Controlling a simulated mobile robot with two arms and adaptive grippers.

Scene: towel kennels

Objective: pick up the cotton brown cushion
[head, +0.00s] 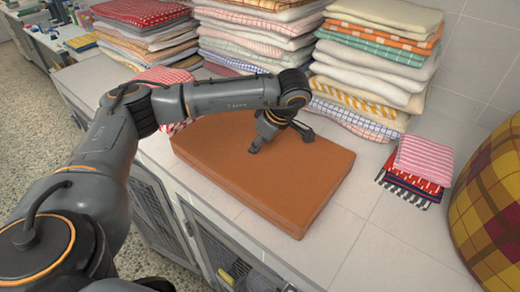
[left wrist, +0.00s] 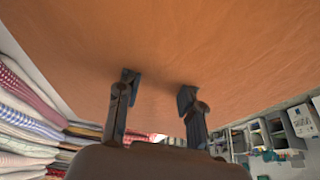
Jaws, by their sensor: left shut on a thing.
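The brown cushion (head: 255,185) is a flat, thick rectangle on the white tiled counter; I cannot tell if any of it is raised. My left gripper (head: 280,141) is at the far part of its top face, reaching in from the left. In the left wrist view the brown cushion (left wrist: 220,45) fills the upper picture, and both fingertips of the left gripper (left wrist: 159,87) press against its surface, a small gap apart, pinching it. The pinched fabric itself is hard to make out. My right gripper is not in view.
Several stacks of folded towels (head: 375,60) stand close behind the cushion. A small pile of folded cloths (head: 422,160) lies to its right, with a plaid rounded thing (head: 495,200) at the right edge. The counter (head: 350,245) is clear in front, above barred kennel doors (head: 235,250).

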